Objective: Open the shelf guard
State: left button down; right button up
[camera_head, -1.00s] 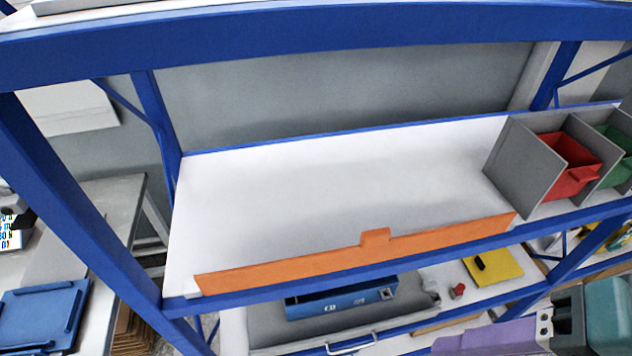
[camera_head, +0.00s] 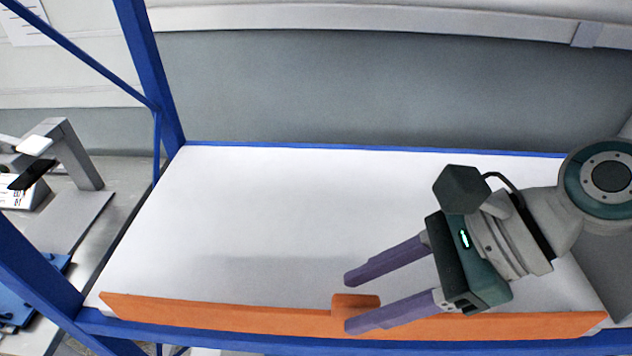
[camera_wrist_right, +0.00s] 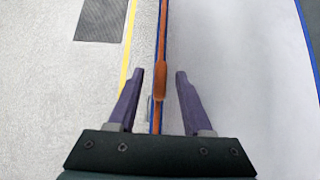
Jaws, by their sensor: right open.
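The shelf guard is a long orange strip (camera_head: 230,312) standing along the front edge of the white shelf, with a raised orange tab (camera_head: 352,303) near its middle. My right gripper (camera_head: 346,302) is open, and its two purple fingers reach in from the right to either side of the tab. In the right wrist view the guard (camera_wrist_right: 164,35) runs as a thin orange line, and its tab (camera_wrist_right: 159,82) lies between the open fingertips (camera_wrist_right: 161,75), with gaps on both sides. My left gripper is not in view.
The white shelf board (camera_head: 250,210) behind the guard is bare. A blue upright (camera_head: 150,75) stands at the left and a blue beam (camera_head: 200,338) runs below the guard. A grey bench (camera_head: 65,215) with equipment is at far left.

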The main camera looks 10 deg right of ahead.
jog(key=shift+x, duration=0.9)
grip_shut()
dwell(0.8)
